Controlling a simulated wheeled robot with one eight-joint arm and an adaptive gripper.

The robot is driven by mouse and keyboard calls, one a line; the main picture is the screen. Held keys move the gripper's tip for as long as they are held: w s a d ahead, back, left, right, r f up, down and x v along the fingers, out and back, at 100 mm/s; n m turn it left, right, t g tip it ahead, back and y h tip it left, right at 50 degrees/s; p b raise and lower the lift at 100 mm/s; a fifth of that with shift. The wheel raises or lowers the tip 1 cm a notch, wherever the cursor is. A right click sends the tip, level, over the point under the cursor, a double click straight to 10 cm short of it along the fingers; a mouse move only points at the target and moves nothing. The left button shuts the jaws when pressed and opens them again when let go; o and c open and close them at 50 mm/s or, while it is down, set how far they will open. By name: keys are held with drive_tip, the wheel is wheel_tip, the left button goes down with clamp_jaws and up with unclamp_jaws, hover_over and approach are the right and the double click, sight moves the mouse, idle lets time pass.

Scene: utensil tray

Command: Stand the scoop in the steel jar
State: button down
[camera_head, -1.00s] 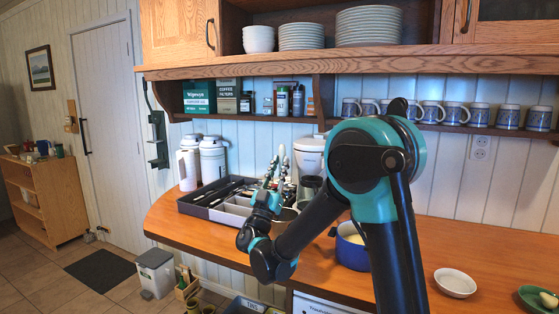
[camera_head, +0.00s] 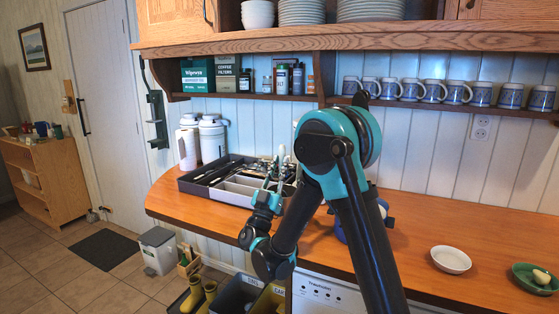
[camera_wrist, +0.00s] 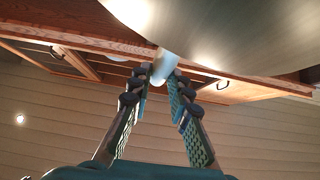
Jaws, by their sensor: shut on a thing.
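My gripper (camera_head: 273,172) is raised over the right part of the utensil tray (camera_head: 197,190), fingers pointing up. In the wrist view my gripper (camera_wrist: 162,82) is shut on a pale end piece, seemingly part of the scoop (camera_wrist: 163,66). A large shiny metal surface fills the top of that view, close to the lens; it looks like the scoop's bowl, but I cannot be sure. In the head view the scoop is too small to make out clearly. I cannot make out the steel jar now; my arm covers that part of the counter.
Two white flasks (camera_head: 212,138) stand behind the tray. A blue pot (camera_head: 384,208) is mostly hidden by my arm. A white bowl (camera_head: 451,259) and a green dish (camera_head: 536,278) lie at the right. Mugs line the shelf above. The counter's middle right is clear.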

drive_tip(key=shift+f, duration=1.7)
drive_tip(key=c, duration=1.3)
unclamp_jaws()
drive_tip(key=shift+c, duration=0.2)
drive_tip(key=s+a, duration=0.4)
drive_tip(key=s, duration=0.8)
drive_tip(key=shift+a+f, duration=0.15)
drive_tip(key=shift+f, duration=0.3)
drive_tip(key=shift+s, duration=0.1)
